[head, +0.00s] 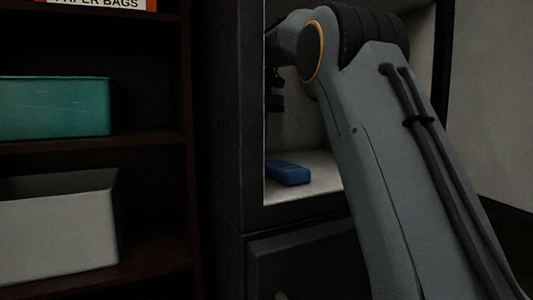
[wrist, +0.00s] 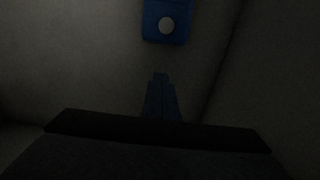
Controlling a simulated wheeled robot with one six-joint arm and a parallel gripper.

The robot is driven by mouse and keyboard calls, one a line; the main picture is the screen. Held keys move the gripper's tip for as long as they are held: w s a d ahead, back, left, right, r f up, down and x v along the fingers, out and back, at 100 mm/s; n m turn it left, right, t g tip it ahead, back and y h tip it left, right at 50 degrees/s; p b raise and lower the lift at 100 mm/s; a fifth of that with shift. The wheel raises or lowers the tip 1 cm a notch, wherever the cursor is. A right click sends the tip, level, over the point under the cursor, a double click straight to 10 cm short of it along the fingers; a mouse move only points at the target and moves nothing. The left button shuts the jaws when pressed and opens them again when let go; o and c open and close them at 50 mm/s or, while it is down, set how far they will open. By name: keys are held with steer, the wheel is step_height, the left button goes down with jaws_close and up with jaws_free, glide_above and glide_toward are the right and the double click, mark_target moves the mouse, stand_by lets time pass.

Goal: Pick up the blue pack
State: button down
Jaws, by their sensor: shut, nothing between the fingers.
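The blue pack (head: 288,173) lies on the pale floor of an open cabinet compartment in the head view. It also shows at the top edge of the wrist view (wrist: 167,22), partly cut off, with a round pale spot on it. My gripper (wrist: 160,75) is shut and empty in the wrist view, its fingertips together. The pack shows beyond the fingertips, with a gap between them in the picture. In the head view my arm reaches into the compartment, and the gripper's fingers cannot be made out there.
The dark cabinet frame (head: 253,110) borders the compartment on the left. A dark shelf unit at the left holds a teal bin (head: 55,107), a grey-white bin (head: 60,230) and a paper bags box (head: 100,4). A closed drawer front (head: 305,265) is below the compartment.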

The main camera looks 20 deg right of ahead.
mark_target(289, 167)
steer(key=shift+s+f, duration=0.1)
steer(key=shift+f, duration=0.65)
steer(key=shift+s+d+r+p, duration=0.1)
steer(key=shift+s+p, duration=0.25)
steer(key=shift+s, duration=0.2)
steer(key=shift+s+d+r+p, duration=0.1)
steer(key=shift+s+p, duration=0.2)
steer(key=shift+s, duration=0.2)
steer(key=shift+s+d+f+p, duration=0.1)
steer(key=shift+s+p, duration=0.1)
steer(key=shift+s, duration=0.25)
steer(key=shift+s+d+f+p, duration=0.1)
steer(key=shift+s+p, duration=0.1)
steer(key=shift+s, duration=0.2)
steer(key=s, duration=0.4)
steer(key=s+d+b, duration=0.1)
steer(key=s, duration=0.2)
steer(key=s+d+b, duration=0.1)
steer(key=s, duration=0.3)
steer(key=shift+s+d, duration=0.15)
steer(key=shift+s, duration=0.2)
